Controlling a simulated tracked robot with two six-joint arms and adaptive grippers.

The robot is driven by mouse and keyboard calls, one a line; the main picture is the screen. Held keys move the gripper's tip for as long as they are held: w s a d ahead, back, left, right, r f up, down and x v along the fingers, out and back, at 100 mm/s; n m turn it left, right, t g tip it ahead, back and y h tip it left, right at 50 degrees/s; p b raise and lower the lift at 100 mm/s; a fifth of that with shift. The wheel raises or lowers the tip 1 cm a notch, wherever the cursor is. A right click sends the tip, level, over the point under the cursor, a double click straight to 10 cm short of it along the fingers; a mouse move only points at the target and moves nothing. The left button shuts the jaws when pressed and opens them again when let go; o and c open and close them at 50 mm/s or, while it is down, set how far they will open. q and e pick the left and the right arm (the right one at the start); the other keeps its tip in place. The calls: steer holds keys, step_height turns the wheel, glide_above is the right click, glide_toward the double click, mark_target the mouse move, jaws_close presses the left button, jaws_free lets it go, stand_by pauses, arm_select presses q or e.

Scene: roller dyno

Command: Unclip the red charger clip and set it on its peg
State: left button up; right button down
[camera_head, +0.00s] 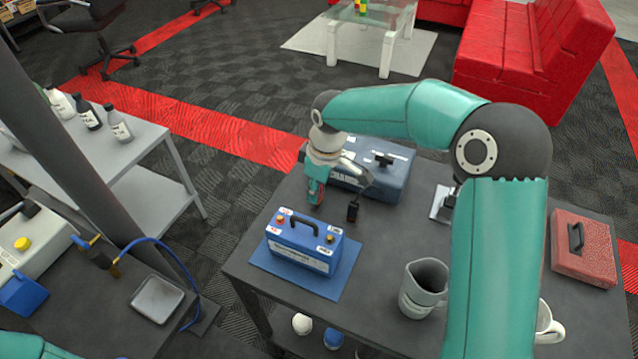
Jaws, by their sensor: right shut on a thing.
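My right gripper (322,181) reaches down behind the blue battery and is shut on the red charger clip (314,190), which is small and partly hidden by the fingers. The clip appears apart from the battery terminals. The blue battery (300,246) with a black handle stands upright on a blue mat (345,283). A blue-grey charger box (390,182) stands behind the gripper, partly covered by it. A small black clip (353,210) stands right of the red one. I cannot make out the red clip's peg. My left gripper is out of view.
On the dark table (380,255) are a grey pitcher (423,290), a white mug (548,325) and a red case (583,250). My right arm passes over the table's right part. A left bench holds a grey tray (157,298) and a blue hose (180,265).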

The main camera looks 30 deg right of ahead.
steer(key=shift+f+b, duration=0.35)
steer(key=shift+f, duration=0.45)
stand_by(1.1)
stand_by(0.6)
steer(key=c, duration=0.9)
jaws_free()
steer(key=shift+d+r, duration=0.1)
steer(key=shift+r, duration=0.3)
steer(key=r, duration=0.3)
steer(key=s+r, duration=0.1)
steer(key=r, duration=0.3)
steer(key=d+r, duration=0.1)
steer(key=r, duration=0.3)
steer(key=shift+s+d+r, duration=0.1)
steer(key=shift+s, duration=0.05)
